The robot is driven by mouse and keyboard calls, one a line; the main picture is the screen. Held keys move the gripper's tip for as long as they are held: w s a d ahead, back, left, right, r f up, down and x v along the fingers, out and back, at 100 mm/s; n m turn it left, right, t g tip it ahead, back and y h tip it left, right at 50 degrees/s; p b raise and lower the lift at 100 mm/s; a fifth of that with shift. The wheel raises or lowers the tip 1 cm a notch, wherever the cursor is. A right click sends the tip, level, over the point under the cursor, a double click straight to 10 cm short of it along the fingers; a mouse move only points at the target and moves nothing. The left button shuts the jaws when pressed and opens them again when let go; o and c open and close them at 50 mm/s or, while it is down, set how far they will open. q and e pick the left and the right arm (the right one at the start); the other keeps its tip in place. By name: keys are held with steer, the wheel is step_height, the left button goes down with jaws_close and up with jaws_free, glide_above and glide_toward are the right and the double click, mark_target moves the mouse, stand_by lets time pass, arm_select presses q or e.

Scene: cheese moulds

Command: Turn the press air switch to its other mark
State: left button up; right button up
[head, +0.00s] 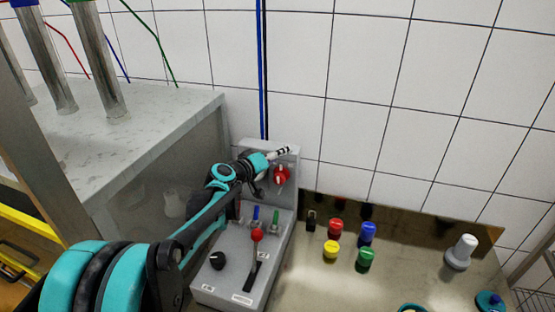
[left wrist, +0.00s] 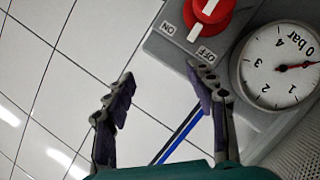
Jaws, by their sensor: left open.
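The press air switch, a red knob (head: 281,174) with a white stripe, sits on the upright back plate of the grey control box (head: 226,287). In the left wrist view the red switch (left wrist: 203,20) is at the top edge, partly cut off, with ON and OFF labels beside it. I cannot tell which mark it points to. My left gripper (head: 282,154) is just above and left of the switch in the head view. Its fingers (left wrist: 162,76) are spread and empty, with one fingertip near the OFF label. My right gripper is not in view.
A pressure gauge (left wrist: 277,65) is beside the switch. The box also carries a black knob (head: 217,260), a red-topped lever (head: 257,235) and small toggles. Several coloured caps, one red (head: 335,226), and a grey-white piece (head: 460,251) stand to the right. A tiled wall (head: 365,80) is behind.

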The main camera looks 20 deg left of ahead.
mark_target(278, 180)
arm_select(q)
steer(key=s+f+m+y+p, duration=0.4)
steer(key=s+f+m+p, duration=0.1)
steer(key=s+f+m, duration=0.15)
steer(key=shift+n+g, duration=0.3)
steer(key=shift+n, duration=0.05)
steer(key=x, duration=0.3)
steer(key=b+x, duration=0.1)
steer(key=x, duration=0.3)
steer(key=shift+a+f, duration=0.15)
steer(key=shift+f, duration=0.15)
steer(key=shift+c, duration=0.4)
steer(key=c, duration=1.1)
